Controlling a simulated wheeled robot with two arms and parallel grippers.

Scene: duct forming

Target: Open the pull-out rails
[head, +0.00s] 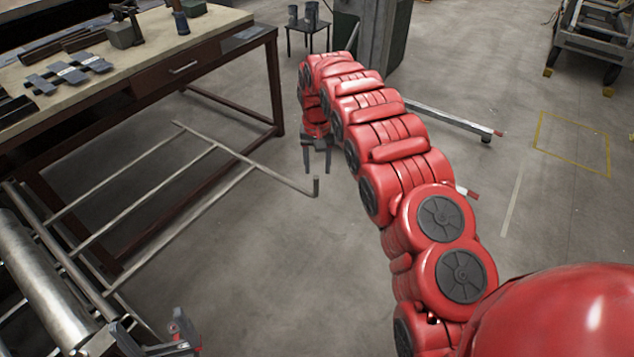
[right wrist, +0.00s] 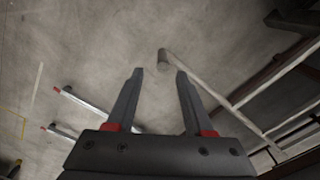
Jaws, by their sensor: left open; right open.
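A grey metal rail frame (head: 210,145) with several parallel bars reaches out low over the floor from the roller machine (head: 40,285) at the left. My right gripper (head: 317,168) points down beside this stub, open and empty. In the right wrist view the stub (right wrist: 163,62) shows between and just beyond the open fingertips (right wrist: 159,74); I cannot tell the height gap, and no contact shows. My left gripper (head: 155,347) is open at the bottom left, close to the machine, partly cut off by the picture edge.
A workbench (head: 200,55) with tools stands at the upper left. Two bars with red ends, one far (head: 450,118) and one near (head: 467,192), lie low behind my right arm. A cart (head: 590,45) stands at the upper right.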

